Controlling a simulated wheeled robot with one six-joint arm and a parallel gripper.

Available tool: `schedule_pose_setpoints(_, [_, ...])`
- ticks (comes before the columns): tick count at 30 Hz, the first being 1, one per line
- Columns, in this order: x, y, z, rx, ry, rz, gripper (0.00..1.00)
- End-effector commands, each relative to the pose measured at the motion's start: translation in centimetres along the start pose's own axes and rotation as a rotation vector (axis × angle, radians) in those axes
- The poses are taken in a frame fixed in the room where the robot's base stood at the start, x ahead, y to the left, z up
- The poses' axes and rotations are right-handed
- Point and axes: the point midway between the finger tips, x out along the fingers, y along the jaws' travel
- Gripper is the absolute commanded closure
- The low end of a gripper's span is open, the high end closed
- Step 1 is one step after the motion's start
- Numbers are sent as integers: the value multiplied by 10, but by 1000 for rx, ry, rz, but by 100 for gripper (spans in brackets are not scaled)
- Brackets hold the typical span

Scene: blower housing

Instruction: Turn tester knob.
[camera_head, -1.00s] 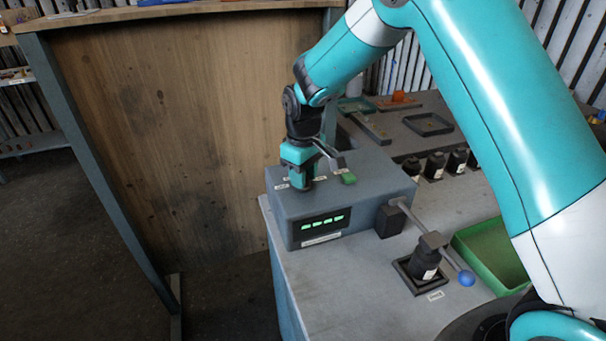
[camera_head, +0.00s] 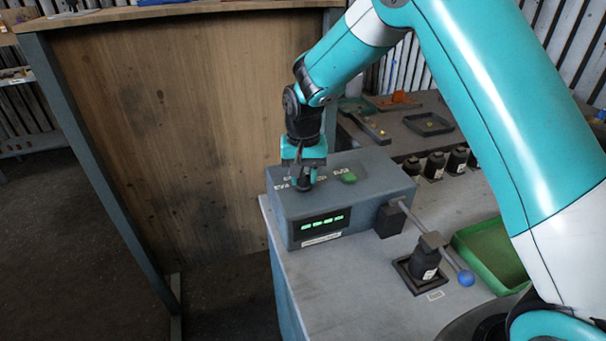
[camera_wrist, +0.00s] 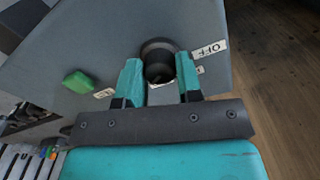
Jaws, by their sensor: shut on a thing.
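The tester (camera_head: 365,186) is a grey box on the bench, with a lit green display (camera_head: 325,222) on its front and a green button (camera_head: 348,178) on top. Its dark round knob (camera_wrist: 158,58) stands on the top face, with small white labels around it, one reading OFF (camera_wrist: 210,49). My gripper (camera_head: 303,184) points down at the knob from above. In the wrist view its two teal fingers (camera_wrist: 160,78) stand on either side of the knob and are shut on it. The fingers partly hide the knob and some labels.
A lever rod with a blue ball (camera_head: 466,278) reaches from the tester's right side over a black part (camera_head: 424,262) in a square holder. A green tray (camera_head: 495,250) lies to the right. Several black parts (camera_head: 435,163) stand behind. A wooden panel (camera_head: 180,140) rises at left.

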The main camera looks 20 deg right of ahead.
Motion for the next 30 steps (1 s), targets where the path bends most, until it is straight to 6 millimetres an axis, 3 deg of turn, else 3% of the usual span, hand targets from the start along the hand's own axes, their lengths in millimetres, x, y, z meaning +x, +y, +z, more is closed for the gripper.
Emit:
schedule_pose_setpoints(10, [-1,0,-1,104,4,-2,91])
schedule_pose_setpoints(23, [-1,0,-1,114,4,-2,91])
schedule_pose_setpoints(24, [-1,0,-1,114,4,-2,65])
schedule_pose_setpoints(27, [-1,0,-1,113,3,-2,42])
schedule_pose_setpoints(30, [-1,0,-1,113,2,-1,42])
